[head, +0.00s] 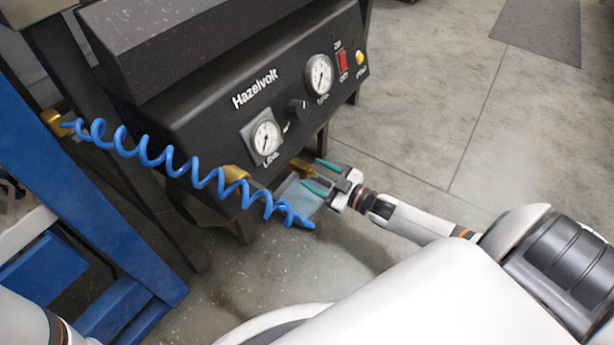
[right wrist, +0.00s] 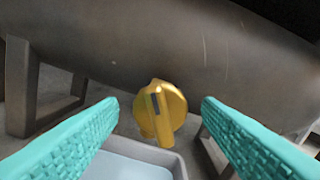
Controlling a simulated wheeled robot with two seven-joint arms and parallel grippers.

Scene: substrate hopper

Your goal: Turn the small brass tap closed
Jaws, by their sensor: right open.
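The small brass tap (right wrist: 172,104) is at the middle of the right wrist view, below the machine's dark underside. Its round body carries a raised bar handle with a dark mark, running roughly up and down. In the head view the brass tap (head: 299,165) shows at the machine's lower front edge, partly hidden by my gripper. My right gripper (head: 310,171) is open, its teal fingers pointing at the tap. In the wrist view the fingers (right wrist: 159,103) stand left and right of it, with clear gaps and no contact visible. My left gripper is out of view.
A pale tray (right wrist: 172,158) sits below the tap. The black machine (head: 190,120) has gauges, a knob and a red switch. Floor at right is clear.

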